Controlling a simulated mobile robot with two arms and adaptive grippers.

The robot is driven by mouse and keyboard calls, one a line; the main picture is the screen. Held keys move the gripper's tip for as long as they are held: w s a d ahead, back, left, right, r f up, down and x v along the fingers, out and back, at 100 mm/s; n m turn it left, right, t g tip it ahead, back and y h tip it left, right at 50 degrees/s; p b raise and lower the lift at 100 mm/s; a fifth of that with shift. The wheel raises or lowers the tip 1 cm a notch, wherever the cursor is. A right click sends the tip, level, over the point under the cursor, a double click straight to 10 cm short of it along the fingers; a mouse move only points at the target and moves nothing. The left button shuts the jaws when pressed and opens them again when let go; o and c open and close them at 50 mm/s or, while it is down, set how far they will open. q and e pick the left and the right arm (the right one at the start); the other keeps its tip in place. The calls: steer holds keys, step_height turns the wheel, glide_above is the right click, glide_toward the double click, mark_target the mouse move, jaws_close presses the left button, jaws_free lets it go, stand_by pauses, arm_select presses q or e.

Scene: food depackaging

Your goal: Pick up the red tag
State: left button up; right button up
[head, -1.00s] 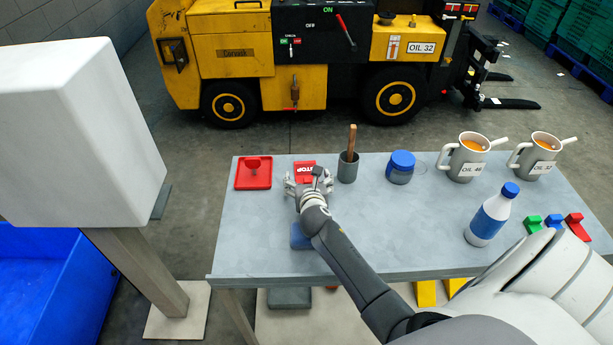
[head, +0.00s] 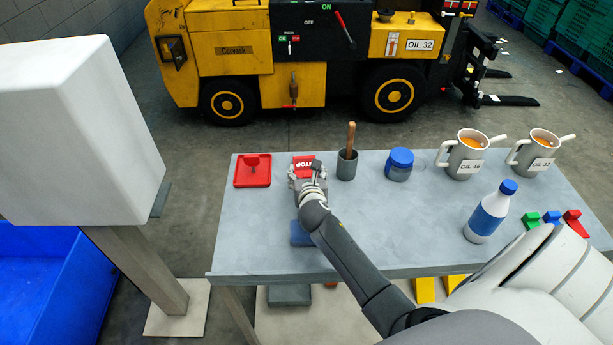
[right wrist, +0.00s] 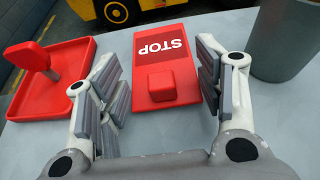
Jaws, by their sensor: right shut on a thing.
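The red tag (head: 302,159), a flat red plate with white STOP lettering and a raised red block, lies on the grey table. My right gripper (head: 307,174) is over its near part, hiding some of it in the head view. In the right wrist view the tag (right wrist: 166,60) lies between the two fingers of the gripper (right wrist: 160,78), one on each side. The fingers are shut on the tag, which still lies at table level. My left gripper is not in view.
A red tray (head: 253,180) with a red knob stands left of the tag. A grey cup (head: 346,168) with a wooden handle stands close on the right. A blue-lidded jar (head: 400,165), two mugs and a bottle (head: 490,215) are farther right. The table's middle (head: 400,225) is clear.

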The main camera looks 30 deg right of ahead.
mark_target(302, 168)
steer(key=r, duration=0.3)
steer(key=shift+w+d, duration=0.1)
steer(key=shift+w, duration=0.2)
steer(key=w+d+r+b, duration=0.4)
steer(key=w+r, duration=0.5)
steer(key=w, duration=0.4)
steer(key=s+a+r, duration=0.1)
steer(key=s+a, duration=2)
steer(key=s+a+r, duration=0.1)
steer(key=s+r, duration=0.2)
steer(key=s, duration=0.8)
steer(key=shift+s+a, duration=0.2)
steer(key=shift+a, duration=0.05)
